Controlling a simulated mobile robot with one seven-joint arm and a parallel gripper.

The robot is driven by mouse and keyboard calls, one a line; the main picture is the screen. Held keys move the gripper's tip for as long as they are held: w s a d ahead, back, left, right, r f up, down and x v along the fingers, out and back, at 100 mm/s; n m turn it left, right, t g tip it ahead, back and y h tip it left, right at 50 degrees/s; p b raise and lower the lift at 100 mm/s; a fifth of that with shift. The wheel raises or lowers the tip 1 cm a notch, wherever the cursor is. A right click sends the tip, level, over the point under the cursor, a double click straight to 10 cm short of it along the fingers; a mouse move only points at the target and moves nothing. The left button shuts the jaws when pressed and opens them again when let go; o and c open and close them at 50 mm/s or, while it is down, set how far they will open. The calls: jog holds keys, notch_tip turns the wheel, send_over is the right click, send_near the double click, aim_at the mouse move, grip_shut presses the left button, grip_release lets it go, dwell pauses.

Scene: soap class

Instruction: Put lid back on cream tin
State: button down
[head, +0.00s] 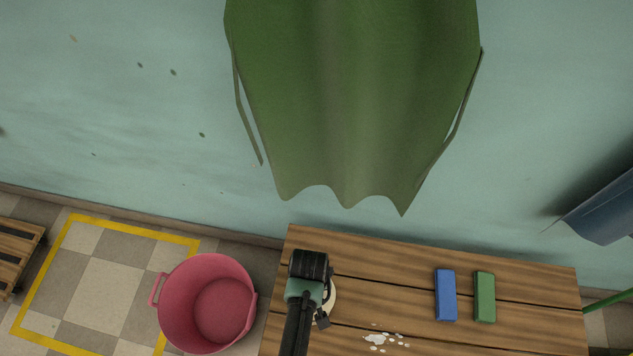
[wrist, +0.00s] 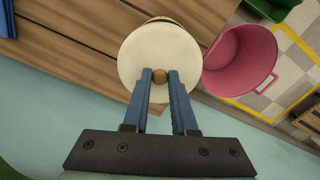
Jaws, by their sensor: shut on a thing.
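A round cream-coloured lid (wrist: 150,48) with a small brown knob (wrist: 159,76) fills the upper middle of the wrist view. My gripper (wrist: 159,78) has its two blue fingers closed on either side of the knob. In the head view, only a pale sliver of a round cream-coloured thing (head: 331,299) shows beside my arm, near the table's left end. In the wrist view, a thin edge shows behind the lid's far rim. I cannot tell whether it is the tin or whether the lid touches it; the tin's body is mostly hidden.
The wooden table (head: 400,290) carries a blue bar (head: 445,295), a green bar (head: 484,297) and a patch of white bits (head: 385,339). A pink bucket (head: 208,303) stands on the floor left of the table. A green cloth (head: 355,100) hangs above and behind.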

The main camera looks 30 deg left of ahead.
jog(key=shift+s, duration=0.2)
notch_tip(320, 180, down, 5)
jog(key=b, duration=0.5)
jog(key=shift+r, duration=0.15)
jog(key=shift+f+b, duration=0.6)
jog(key=shift+f, duration=0.2)
jog(key=shift+p, duration=0.45)
dwell(0.3)
jog(key=shift+f, duration=0.15)
dwell(1.5)
jog(key=shift+c, duration=0.8)
grip_release()
